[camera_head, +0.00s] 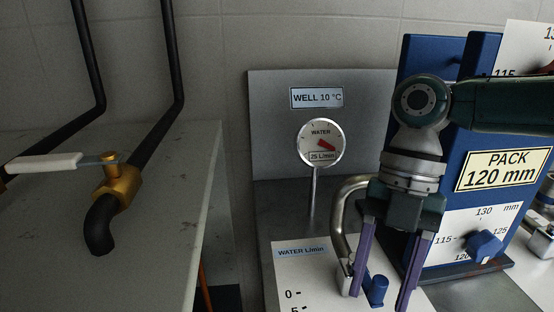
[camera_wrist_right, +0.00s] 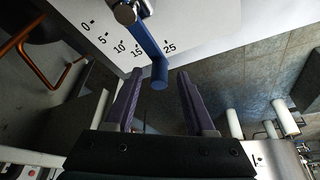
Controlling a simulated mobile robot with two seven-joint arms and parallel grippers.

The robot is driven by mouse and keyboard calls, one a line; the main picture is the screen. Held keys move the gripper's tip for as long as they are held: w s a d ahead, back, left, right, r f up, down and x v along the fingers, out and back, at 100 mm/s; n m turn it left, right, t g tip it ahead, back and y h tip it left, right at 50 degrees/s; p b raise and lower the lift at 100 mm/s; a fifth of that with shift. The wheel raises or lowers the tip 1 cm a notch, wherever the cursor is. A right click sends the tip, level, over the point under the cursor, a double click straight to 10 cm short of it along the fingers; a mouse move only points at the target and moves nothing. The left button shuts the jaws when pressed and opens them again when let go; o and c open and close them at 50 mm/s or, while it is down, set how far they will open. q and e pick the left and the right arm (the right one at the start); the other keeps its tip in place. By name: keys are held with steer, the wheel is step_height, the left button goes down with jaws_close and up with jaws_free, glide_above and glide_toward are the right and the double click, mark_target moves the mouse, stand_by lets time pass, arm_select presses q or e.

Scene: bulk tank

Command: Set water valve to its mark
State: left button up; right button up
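The water valve's blue lever (camera_head: 377,288) stands at a white card headed WATER L/min (camera_head: 300,275). In the right wrist view the blue lever (camera_wrist_right: 152,47) points between the 15 and 25 marks, covering the scale there. My right gripper (camera_head: 380,296) reaches down over it, fingers open. In the right wrist view the fingertips (camera_wrist_right: 160,73) lie on either side of the lever's end, with gaps on both sides. A round WATER gauge (camera_head: 320,143) with a red needle and a 25 L/min label stands behind. My left gripper is not in view.
A bent steel pipe (camera_head: 345,205) rises left of my right gripper. A blue PACK 120 mm panel (camera_head: 440,165) with a blue knob (camera_head: 484,246) stands close on the right. At left, a pale counter (camera_head: 160,240) carries black pipes and a brass valve (camera_head: 122,182).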

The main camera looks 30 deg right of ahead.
step_height(320, 180, up, 20)
steer(key=p, duration=0.1)
steer(key=shift+p, duration=0.4)
stand_by(0.4)
